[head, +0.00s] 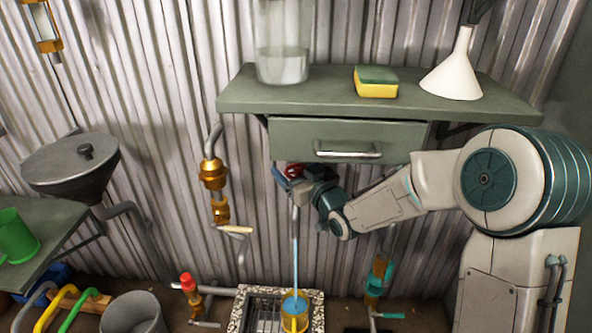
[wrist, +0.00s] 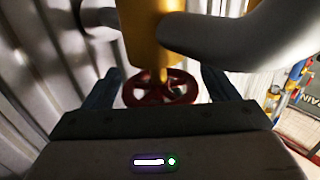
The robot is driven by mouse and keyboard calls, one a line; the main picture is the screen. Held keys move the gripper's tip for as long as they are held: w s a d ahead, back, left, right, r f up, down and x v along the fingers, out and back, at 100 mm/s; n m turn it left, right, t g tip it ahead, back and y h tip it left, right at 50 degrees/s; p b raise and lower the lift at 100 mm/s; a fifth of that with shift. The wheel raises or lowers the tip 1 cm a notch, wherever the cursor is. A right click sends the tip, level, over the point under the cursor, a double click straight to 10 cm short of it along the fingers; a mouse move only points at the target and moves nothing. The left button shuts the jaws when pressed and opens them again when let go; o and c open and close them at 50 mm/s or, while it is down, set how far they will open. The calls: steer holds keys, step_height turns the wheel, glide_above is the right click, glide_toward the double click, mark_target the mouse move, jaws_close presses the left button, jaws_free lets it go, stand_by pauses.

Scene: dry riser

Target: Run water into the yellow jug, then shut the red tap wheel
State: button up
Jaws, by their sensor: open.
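The yellow jug (head: 294,313) stands at the drain below the spout. A blue stream of water (head: 295,265) runs from the spout (head: 294,220) down into it. The red tap wheel (head: 294,170) shows in part behind my gripper (head: 289,182) in the head view, under the drawer. In the wrist view the red wheel (wrist: 160,88) lies between the two open fingers of my gripper (wrist: 160,90), below a yellow valve body (wrist: 150,30). The fingers are apart, one on each side of the wheel. I cannot tell whether they touch it. The jug's water level is not clear.
A shelf (head: 240,98) with a drawer (head: 345,140) is just above my gripper. It holds a glass jar (head: 283,45), a sponge (head: 376,82) and a white funnel (head: 458,70). A brass valve (head: 215,180) is to the left, a teal one (head: 378,275) lower right. A grey bucket (head: 133,312) stands lower left.

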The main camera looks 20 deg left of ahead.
steer(key=c, duration=1)
steer(key=shift+f+b, duration=0.15)
steer(key=shift+b, duration=0.3)
